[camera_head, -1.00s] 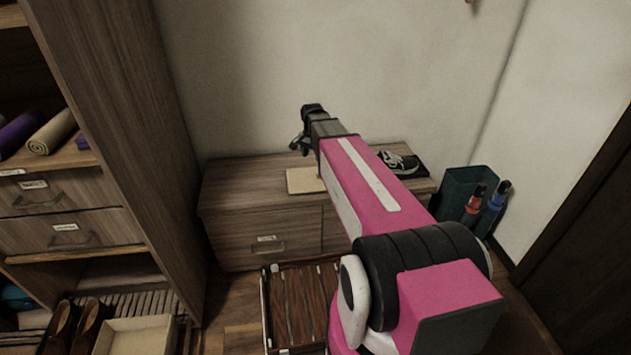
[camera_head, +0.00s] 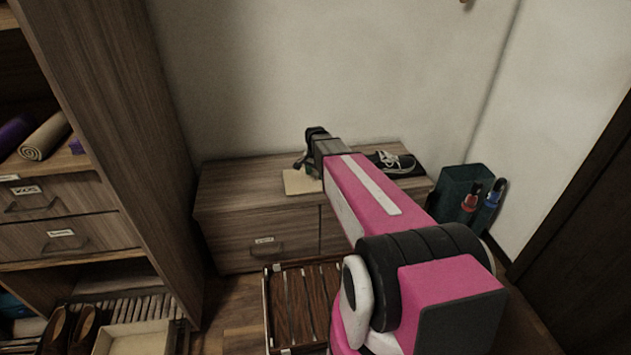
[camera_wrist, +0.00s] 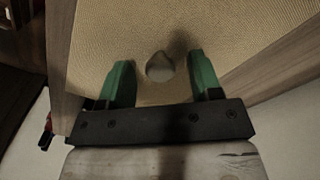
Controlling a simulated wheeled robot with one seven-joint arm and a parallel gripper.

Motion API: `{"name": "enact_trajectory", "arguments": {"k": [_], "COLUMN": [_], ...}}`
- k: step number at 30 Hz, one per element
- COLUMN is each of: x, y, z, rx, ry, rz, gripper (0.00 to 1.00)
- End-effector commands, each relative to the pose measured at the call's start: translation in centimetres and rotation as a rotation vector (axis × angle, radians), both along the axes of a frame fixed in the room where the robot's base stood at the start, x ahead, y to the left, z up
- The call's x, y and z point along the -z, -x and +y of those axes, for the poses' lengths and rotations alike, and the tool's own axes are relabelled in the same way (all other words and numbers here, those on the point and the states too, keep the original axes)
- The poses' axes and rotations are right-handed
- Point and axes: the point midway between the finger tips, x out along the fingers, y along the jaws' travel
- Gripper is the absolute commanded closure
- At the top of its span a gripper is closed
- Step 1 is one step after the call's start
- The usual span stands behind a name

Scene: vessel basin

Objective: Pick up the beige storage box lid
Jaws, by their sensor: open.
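The beige storage box lid (camera_head: 298,182) lies flat on top of the low wooden cabinet in the head view, partly hidden behind my arm. In the wrist view the woven beige lid (camera_wrist: 120,40) fills much of the picture, with a small roundish knob or hole (camera_wrist: 159,67) on it. My gripper (camera_wrist: 158,82) is open, its two green fingers on either side of that roundish feature. I cannot tell whether the fingertips touch the lid. In the head view my gripper (camera_head: 305,165) is small and partly hidden over the lid.
The low cabinet (camera_head: 240,190) stands against the wall. A tall shelf (camera_head: 130,110) rises at left; a slatted wooden crate (camera_head: 300,300) is in front.

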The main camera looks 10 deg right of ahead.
Motion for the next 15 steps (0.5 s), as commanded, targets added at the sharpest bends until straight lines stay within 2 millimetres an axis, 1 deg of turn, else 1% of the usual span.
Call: {"name": "enact_trajectory", "arguments": {"k": [1,3,9,11,12,14,15], "x": [0.58,0.89,0.88,0.88,0.87,0.87,0.87], "y": [-0.02,0.01,0.03,0.03,0.03,0.03,0.03], "z": [0.01,0.01,0.01,0.01,0.01,0.01,0.01], "rx": [0.0,0.0,0.0,0.0,0.0,0.0,0.0], "ry": [0.0,0.0,0.0,0.0,0.0,0.0,0.0], "rz": [0.001,0.001,0.0,0.0,0.0,0.0,0.0], "gripper": [0.42,0.42,0.42,0.61,0.74,0.94,0.96]}}
